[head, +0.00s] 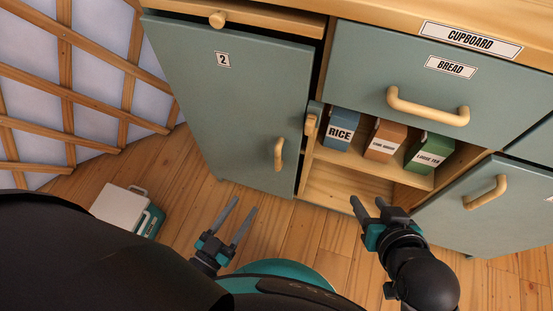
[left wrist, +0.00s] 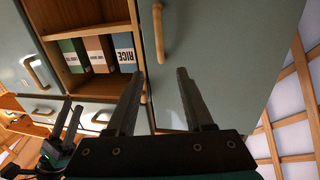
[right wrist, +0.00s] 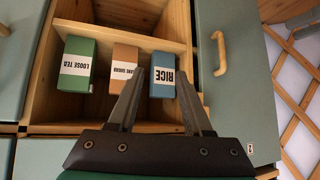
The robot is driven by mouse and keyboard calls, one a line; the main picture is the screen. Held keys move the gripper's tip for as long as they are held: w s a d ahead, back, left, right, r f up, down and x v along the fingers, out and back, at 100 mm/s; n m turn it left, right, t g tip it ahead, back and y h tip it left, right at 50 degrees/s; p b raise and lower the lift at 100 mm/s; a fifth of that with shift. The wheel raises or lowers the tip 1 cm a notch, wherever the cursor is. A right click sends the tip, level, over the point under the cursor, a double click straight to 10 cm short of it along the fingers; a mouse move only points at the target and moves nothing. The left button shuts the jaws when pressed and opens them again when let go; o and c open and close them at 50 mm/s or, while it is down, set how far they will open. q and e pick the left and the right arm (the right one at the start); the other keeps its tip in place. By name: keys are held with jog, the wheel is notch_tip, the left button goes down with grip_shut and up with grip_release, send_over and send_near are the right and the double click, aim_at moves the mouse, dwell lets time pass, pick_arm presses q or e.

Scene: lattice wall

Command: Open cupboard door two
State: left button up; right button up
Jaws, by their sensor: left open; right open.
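Cupboard door two (head: 235,95) is a grey-green panel with a "2" label (head: 222,59) at its upper left. It looks shut or nearly shut; a dark gap shows along its right edge. Its wooden bar handle (head: 279,153) is near the lower right; it also shows in the left wrist view (left wrist: 158,33) and the right wrist view (right wrist: 218,53). A small wooden block (head: 310,124) sits by the door's right edge. My left gripper (head: 244,204) is open and empty, below and left of the handle. My right gripper (head: 367,201) is open and empty, before the open shelf.
Right of the door is an open shelf with rice (head: 341,129), sugar (head: 384,139) and tea (head: 429,151) boxes. A bread drawer (head: 420,80) is above; another handled door (head: 490,205) is at right. A white-and-teal box (head: 128,208) stands on the floor by the lattice wall (head: 80,80).

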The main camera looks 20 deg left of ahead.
pick_arm(q)
jog(key=b, duration=0.3)
send_near(276, 158)
jog(key=x, duration=0.5)
jog(key=shift+w+f, duration=0.1)
jog(key=shift+w, duration=0.1)
jog(key=shift+b+x, duration=0.55)
jog(key=shift+x, duration=1)
pick_arm(e)
jog(key=a+r+t+y, duration=0.3)
jog(key=a+t, duration=0.3)
jog(key=t, duration=0.1)
jog(key=shift+w+r+m+y, duration=0.2)
jog(key=shift+r+m+y, duration=0.1)
jog(key=shift+r+m, duration=0.1)
pick_arm(q)
jog(key=shift+c, duration=0.2)
grip_shut()
